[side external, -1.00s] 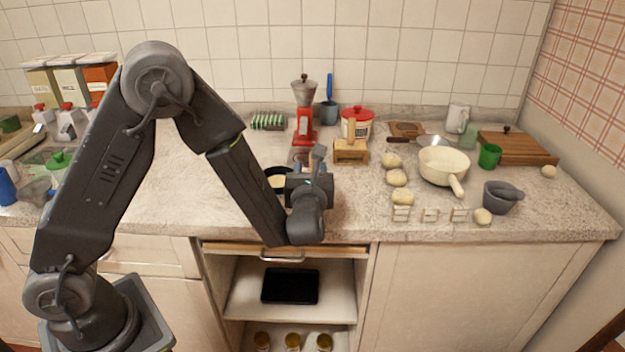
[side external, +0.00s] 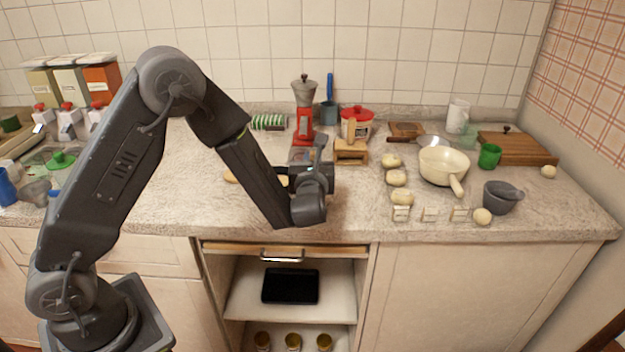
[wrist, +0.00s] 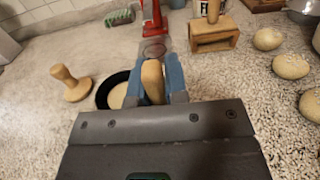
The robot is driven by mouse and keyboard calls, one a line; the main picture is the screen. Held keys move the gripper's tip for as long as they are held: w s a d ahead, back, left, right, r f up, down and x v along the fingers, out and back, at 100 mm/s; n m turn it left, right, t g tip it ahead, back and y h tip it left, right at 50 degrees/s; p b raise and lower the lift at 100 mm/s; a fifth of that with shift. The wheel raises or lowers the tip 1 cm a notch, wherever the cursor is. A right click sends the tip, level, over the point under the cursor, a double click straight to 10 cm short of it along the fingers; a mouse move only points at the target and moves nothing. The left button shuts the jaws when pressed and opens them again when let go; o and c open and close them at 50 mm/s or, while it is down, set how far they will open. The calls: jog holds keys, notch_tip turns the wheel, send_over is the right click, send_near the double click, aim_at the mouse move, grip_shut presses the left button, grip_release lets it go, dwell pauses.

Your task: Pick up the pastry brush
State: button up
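In the wrist view, a light wooden handle (wrist: 152,80) with a rounded end lies between the two blue fingers of my gripper (wrist: 155,78). It looks like the handle of the pastry brush; no bristles show. The fingers flank it closely on both sides, but I cannot tell whether they press on it. Its lower end is hidden by my gripper's housing. A black dish (wrist: 103,97) with pale contents lies just left of the fingers. In the side external view my gripper (side external: 318,152) is low over the counter, and the handle is not clearly visible.
A wooden stamp-like tool (wrist: 70,82) lies left of the dish. A wooden box with a handle (side external: 351,150) and a red grinder (side external: 304,125) stand behind. Dough balls (side external: 396,178) and a cream pan (side external: 443,165) are to the right.

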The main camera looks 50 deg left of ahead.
grip_shut()
jog(key=shift+r, duration=0.1)
jog(key=shift+r, duration=0.55)
jog(key=s+a+r, duration=0.6)
jog(key=a+r, duration=0.3)
jog(key=shift+s+a+r, duration=0.25)
jog(key=shift+a+r, duration=0.1)
dwell(1.1)
